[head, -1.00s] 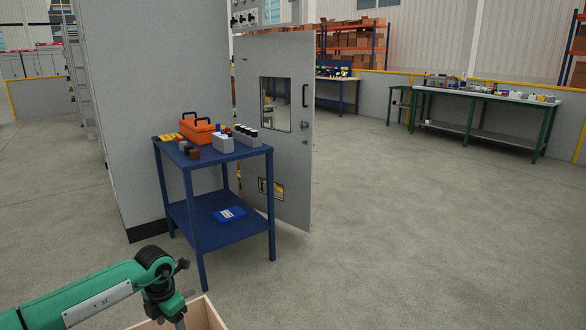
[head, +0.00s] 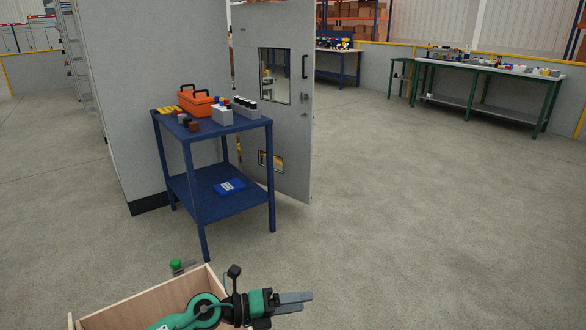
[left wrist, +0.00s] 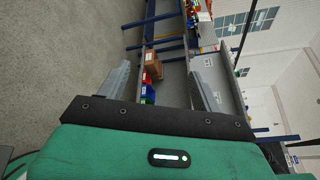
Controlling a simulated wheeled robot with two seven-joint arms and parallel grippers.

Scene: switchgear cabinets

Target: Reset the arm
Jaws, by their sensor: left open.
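My left arm, green with black joints, is low in the head view, over an open wooden box. My left gripper (head: 292,302) points to the right, with its grey fingers past the box's right side. In the left wrist view the gripper (left wrist: 161,88) shows two grey fingers spread apart, with nothing held between them. My right gripper is in neither view.
The wooden box (head: 150,298) has a small green-topped part (head: 176,265) at its back edge. A blue trolley (head: 220,204) bears an orange toolbox (head: 196,101) and small parts. An open grey cabinet door (head: 297,150) stands behind it. The floor on the right is clear.

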